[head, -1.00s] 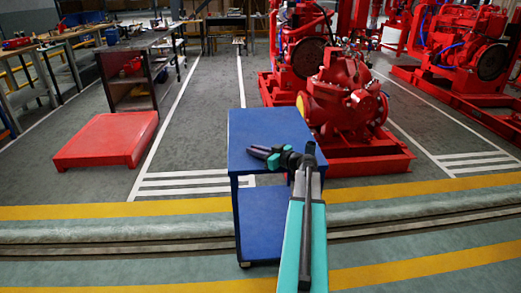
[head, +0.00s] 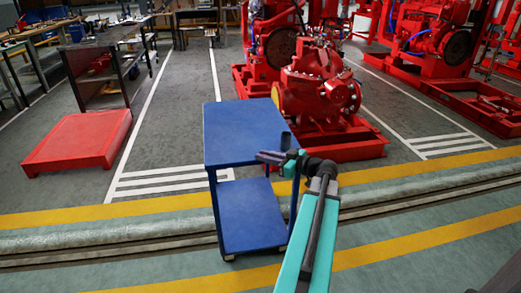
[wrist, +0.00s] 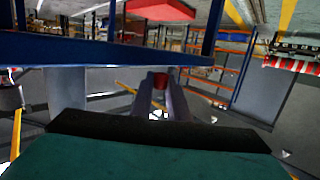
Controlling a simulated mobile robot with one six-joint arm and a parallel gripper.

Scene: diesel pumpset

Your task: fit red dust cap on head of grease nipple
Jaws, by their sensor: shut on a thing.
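A small red piece (wrist: 160,81), which looks like the dust cap, sits between the fingertips of my gripper (wrist: 160,90) in the wrist view. The fingers are shut on it. In the head view my gripper (head: 262,156) points left, by the right front edge of the blue trolley top; the cap cannot be made out there. The red pump (head: 318,88) stands on the floor beyond the trolley. I cannot make out the grease nipple in either view.
The blue trolley (head: 230,135) has a bare top and a lower shelf (head: 250,215). A low red platform (head: 80,140) lies to the left, before a dark shelf unit (head: 105,75). Red pumpsets (head: 430,45) stand at the back right. Floor between platform and trolley is clear.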

